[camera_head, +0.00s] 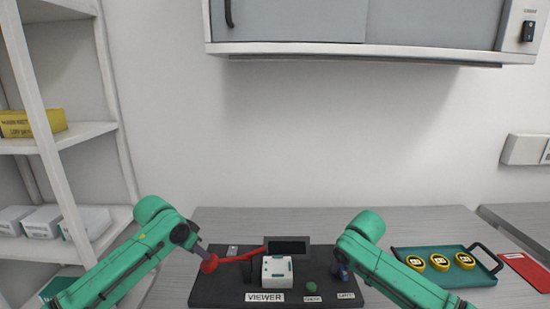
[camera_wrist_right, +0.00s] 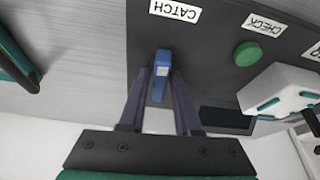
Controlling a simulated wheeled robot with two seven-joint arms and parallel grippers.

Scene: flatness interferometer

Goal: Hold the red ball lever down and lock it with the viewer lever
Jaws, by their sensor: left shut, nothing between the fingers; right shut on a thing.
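The red ball (camera_head: 209,265) sits at the left end of a red lever arm (camera_head: 238,258) on the dark base plate (camera_head: 215,292). My left gripper (camera_head: 202,252) is shut and empty, with its tips at the top of the red ball. My right gripper (camera_wrist_right: 160,90) is shut on a blue lever (camera_wrist_right: 162,62) beside the CATCH label (camera_wrist_right: 175,10). In the head view this blue lever (camera_head: 345,274) is partly hidden by my right arm. The VIEWER label (camera_head: 265,297) is at the front of the plate, below the white block (camera_head: 277,270).
A green button (camera_head: 310,286) stands by the CHECK label (camera_head: 313,299). A dark screen (camera_head: 287,246) is behind the white block. A teal tray (camera_head: 440,279) with yellow round pieces is on the right, next to a red card (camera_head: 526,270). A shelf (camera_head: 75,138) stands at left.

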